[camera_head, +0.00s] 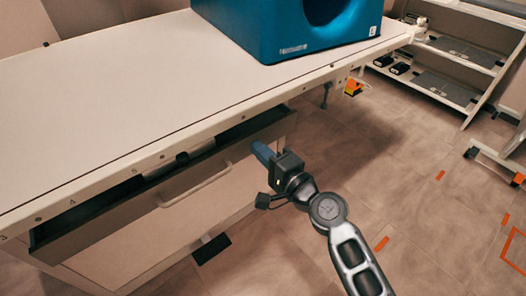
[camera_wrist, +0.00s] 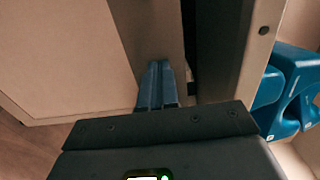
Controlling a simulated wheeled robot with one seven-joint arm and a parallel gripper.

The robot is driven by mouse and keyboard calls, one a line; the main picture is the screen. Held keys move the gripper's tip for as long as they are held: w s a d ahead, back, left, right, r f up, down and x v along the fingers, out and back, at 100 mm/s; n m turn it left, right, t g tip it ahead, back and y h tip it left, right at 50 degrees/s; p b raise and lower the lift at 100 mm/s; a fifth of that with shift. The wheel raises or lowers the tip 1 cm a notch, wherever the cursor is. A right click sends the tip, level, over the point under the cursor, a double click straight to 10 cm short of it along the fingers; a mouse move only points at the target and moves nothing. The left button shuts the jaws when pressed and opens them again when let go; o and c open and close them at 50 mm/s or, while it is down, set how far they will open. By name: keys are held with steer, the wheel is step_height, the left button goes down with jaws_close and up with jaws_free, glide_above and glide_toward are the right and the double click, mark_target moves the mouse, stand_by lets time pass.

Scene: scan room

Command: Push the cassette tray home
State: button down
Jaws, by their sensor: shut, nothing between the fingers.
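The cassette tray (camera_head: 215,191) is a drawer with a pale front and a bar handle (camera_head: 195,188), under the table. It stands partly out, with a dark gap between its front and the table edge. My gripper (camera_head: 258,148) is at the right part of the tray front, right of the handle, with its blue fingers pointing at the panel. In the wrist view, the fingers (camera_wrist: 158,66) are together and empty, with their tips over or against the tray front (camera_wrist: 148,32). I cannot tell whether they touch it. The tray's inside is mostly hidden.
The table top (camera_head: 120,95) overhangs the tray and bears a large blue machine (camera_head: 290,28) at the back. It also shows in the wrist view (camera_wrist: 288,90). A shelf rack (camera_head: 450,75) stands at the far right. The floor (camera_head: 390,170) right of the table is mostly clear.

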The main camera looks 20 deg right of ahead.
steer(key=b+x, duration=0.4)
steer(key=x, duration=1.6)
steer(key=shift+f, duration=0.15)
steer(key=shift+w+r, duration=0.15)
steer(key=shift+r, duration=0.15)
steer(key=shift+a, duration=0.1)
